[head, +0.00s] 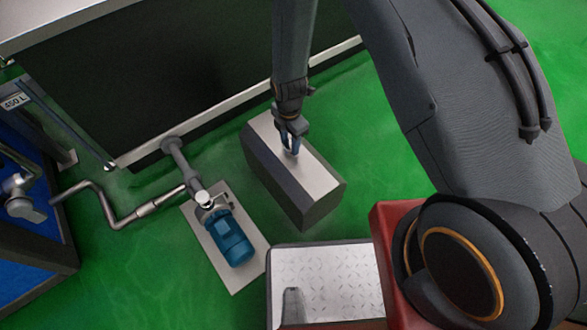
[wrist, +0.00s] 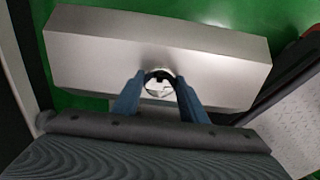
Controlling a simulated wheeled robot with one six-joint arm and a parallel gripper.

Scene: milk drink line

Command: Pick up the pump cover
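The pump cover (head: 312,172) looks to be the long box with a brushed-metal top and dark sides, standing on the green floor right of the pump. It fills the upper part of the wrist view (wrist: 90,55). My gripper (head: 291,141) is over the cover's top, pointing down. Its blue fingers (wrist: 160,84) are apart, one on each side of the knob. I cannot tell whether they touch it. The fingers partly hide the knob in the head view.
The blue pump (head: 232,240) sits on a pale base plate (head: 247,275) left of the cover, joined to a bent pipe (head: 112,215). A large dark tank (head: 190,80) stands behind. A metal tread-plate platform (head: 335,280) is in front.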

